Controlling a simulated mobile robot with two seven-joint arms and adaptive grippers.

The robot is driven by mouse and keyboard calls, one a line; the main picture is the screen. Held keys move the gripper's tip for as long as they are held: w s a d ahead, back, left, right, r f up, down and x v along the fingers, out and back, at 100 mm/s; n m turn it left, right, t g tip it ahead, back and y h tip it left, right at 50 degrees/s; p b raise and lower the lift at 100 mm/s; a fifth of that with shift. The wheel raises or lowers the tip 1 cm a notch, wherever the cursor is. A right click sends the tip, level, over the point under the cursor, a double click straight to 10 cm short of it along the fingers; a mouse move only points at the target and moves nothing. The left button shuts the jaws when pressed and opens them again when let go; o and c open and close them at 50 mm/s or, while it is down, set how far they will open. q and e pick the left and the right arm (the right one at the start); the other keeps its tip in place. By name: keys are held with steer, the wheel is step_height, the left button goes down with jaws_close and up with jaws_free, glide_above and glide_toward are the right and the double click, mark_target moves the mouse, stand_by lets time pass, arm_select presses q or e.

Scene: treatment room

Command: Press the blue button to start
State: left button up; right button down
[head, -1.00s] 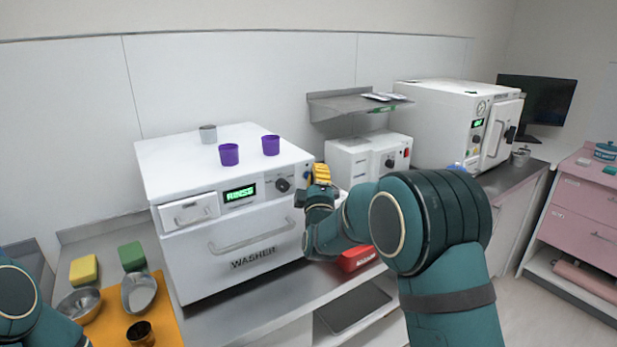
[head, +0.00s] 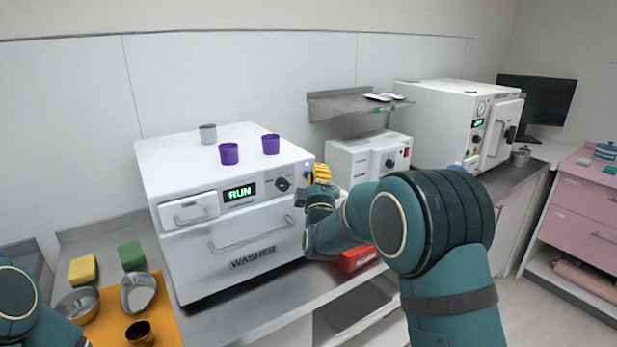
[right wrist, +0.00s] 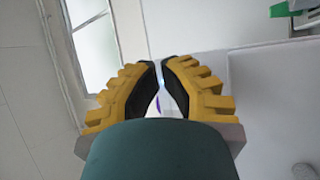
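The white washer (head: 228,277) stands on the counter, its green display (head: 240,192) reading RUN. A small patch of blue, seemingly the blue button (head: 308,176), shows at the right end of its control panel, partly hidden by my right gripper. My right gripper (head: 318,172) has yellow fingers and is right at that end of the panel. In the right wrist view its fingertips (right wrist: 161,62) are almost together with nothing held between them. I cannot tell whether they touch the button. Only part of my left arm shows at the lower left; its gripper is out of view.
Two purple cups (head: 229,154) and a grey cup (head: 208,134) stand on the washer. A red container (head: 357,258) lies below my right forearm. Metal bowls (head: 138,292) and sponges (head: 131,255) are at the left. A smaller white machine (head: 350,155) stands right of the washer.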

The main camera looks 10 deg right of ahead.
steer(key=shift+s+d, duration=0.15)
steer(key=shift+s, duration=0.4)
steer(key=s, duration=0.1)
steer(key=s+d+b, duration=0.1)
steer(key=s, duration=0.2)
steer(key=shift+s+d+b, duration=0.35)
stand_by(0.5)
